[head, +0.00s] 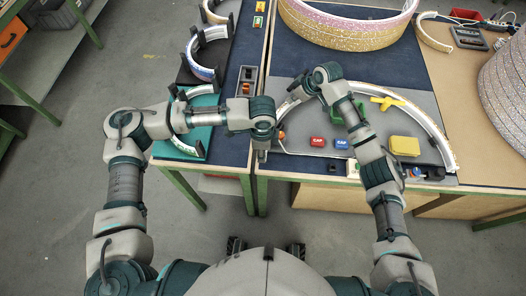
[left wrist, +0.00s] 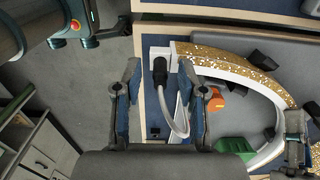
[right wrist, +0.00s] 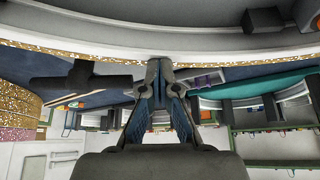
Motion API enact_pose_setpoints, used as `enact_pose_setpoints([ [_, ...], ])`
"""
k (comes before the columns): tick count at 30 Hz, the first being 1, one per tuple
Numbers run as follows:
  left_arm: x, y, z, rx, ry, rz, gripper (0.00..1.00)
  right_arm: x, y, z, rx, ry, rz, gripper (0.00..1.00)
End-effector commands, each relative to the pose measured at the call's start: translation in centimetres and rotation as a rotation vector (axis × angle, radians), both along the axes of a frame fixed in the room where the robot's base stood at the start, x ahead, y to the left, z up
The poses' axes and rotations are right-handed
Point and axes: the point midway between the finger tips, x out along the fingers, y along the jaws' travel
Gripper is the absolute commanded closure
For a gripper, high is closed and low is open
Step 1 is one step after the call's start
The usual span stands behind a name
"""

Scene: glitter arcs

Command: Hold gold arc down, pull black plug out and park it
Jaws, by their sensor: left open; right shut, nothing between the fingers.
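The gold arc (left wrist: 235,65), gold-speckled on top with a white inner side, curves over a grey board; it also shows in the head view (head: 432,122). The black plug (left wrist: 159,68) sits at a white block by the arc's end, with a grey cable looping from it. My left gripper (left wrist: 162,80) is open, its fingers on either side of the plug and apart from it; it hides the plug in the head view. My right gripper (right wrist: 158,68) is shut and empty, its tips close against the arc's side; I cannot tell if they touch. It shows in the head view (head: 293,93).
On the board lie a red cap block (head: 318,142), a blue cap block (head: 342,144), a yellow block (head: 405,147), a yellow cross-shaped piece (head: 387,102) and a green piece. Large glitter rings (head: 345,25) stand behind.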

Motion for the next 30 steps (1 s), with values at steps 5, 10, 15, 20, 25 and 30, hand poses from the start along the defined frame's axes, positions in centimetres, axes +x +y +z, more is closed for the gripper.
enact_pose_setpoints([
  [5, 0.00, 0.00, -0.09, 0.000, 0.001, 0.000, 0.59, -0.25, -0.24, -0.87, -0.010, 0.015, -0.002, 1.00],
  [10, -0.04, -0.01, -0.14, 0.000, 0.002, 0.000, 0.59, -0.25, -0.24, -0.88, -0.010, 0.015, -0.002, 1.00],
  [15, -0.01, 0.00, -0.09, 0.000, 0.001, 0.000, 0.59, -0.25, -0.24, -0.88, -0.010, 0.015, -0.002, 1.00],
  [20, 0.00, 0.00, -0.09, 0.000, 0.000, 0.000, 0.59, -0.25, -0.24, -0.88, -0.010, 0.015, -0.002, 1.00],
  [25, 0.01, 0.00, -0.09, 0.000, 0.000, 0.000, 0.87, -0.25, -0.24, -0.88, -0.010, 0.015, -0.002, 1.00],
  [30, 0.00, 0.00, -0.10, 0.000, 0.001, 0.000, 1.00, -0.25, -0.26, -0.89, -0.010, 0.015, -0.002, 1.00],
])
